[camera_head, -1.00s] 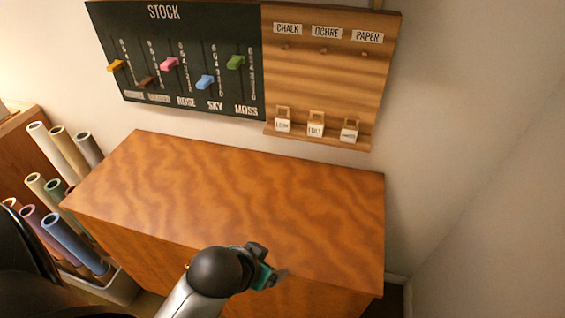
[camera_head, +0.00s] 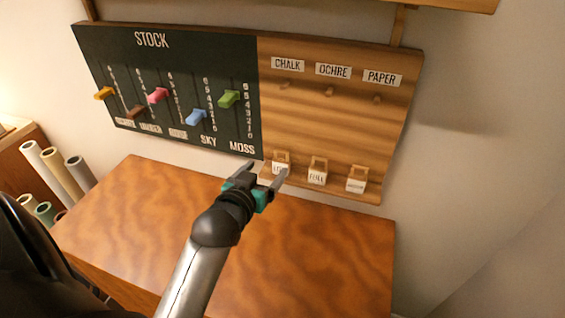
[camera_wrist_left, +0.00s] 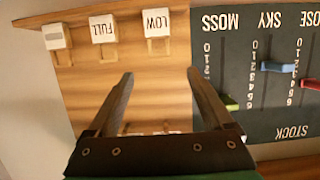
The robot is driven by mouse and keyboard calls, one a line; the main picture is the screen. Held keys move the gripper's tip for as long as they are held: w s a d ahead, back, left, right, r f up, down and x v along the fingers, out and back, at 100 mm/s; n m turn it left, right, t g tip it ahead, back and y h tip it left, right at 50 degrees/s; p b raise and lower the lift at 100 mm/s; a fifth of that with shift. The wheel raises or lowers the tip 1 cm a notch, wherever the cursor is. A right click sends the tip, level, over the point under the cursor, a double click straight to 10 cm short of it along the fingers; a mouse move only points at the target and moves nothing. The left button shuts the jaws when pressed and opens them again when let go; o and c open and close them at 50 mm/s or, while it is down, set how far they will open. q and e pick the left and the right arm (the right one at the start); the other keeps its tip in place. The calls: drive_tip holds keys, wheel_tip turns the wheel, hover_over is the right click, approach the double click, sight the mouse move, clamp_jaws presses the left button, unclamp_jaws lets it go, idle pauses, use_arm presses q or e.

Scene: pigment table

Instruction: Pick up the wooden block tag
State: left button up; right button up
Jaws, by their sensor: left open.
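Three wooden block tags with white faces and loop-like tops stand on the ledge of the wall board. The LOW tag (camera_head: 280,166) is leftmost in the head view, then the FULL tag (camera_head: 317,175), then a third tag (camera_head: 356,183) with blurred lettering. My left gripper (camera_head: 263,172) is open and empty, in front of the board near the LOW tag. In the left wrist view, which is upside down, the open fingers (camera_wrist_left: 159,74) point toward the LOW tag (camera_wrist_left: 157,22), with a gap between. The FULL tag (camera_wrist_left: 103,28) and third tag (camera_wrist_left: 54,37) are beside it.
The board's wooden half has pegs under CHALK, OCHRE (camera_head: 333,71) and PAPER labels. The dark STOCK panel (camera_head: 160,85) has several coloured sliders. A clear wooden cabinet top (camera_head: 310,245) lies below. Paper rolls (camera_head: 60,167) stand at left; a shelf (camera_head: 440,4) overhangs above.

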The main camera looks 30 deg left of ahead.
sight(281, 162)
use_arm(q)
drive_tip(key=shift+x, duration=6.05)
drive_tip(key=shift+d+f, duration=0.1)
drive_tip(key=shift+d, duration=0.05)
use_arm(e)
drive_tip(key=shift+w, duration=0.55)
use_arm(q)
clamp_jaws()
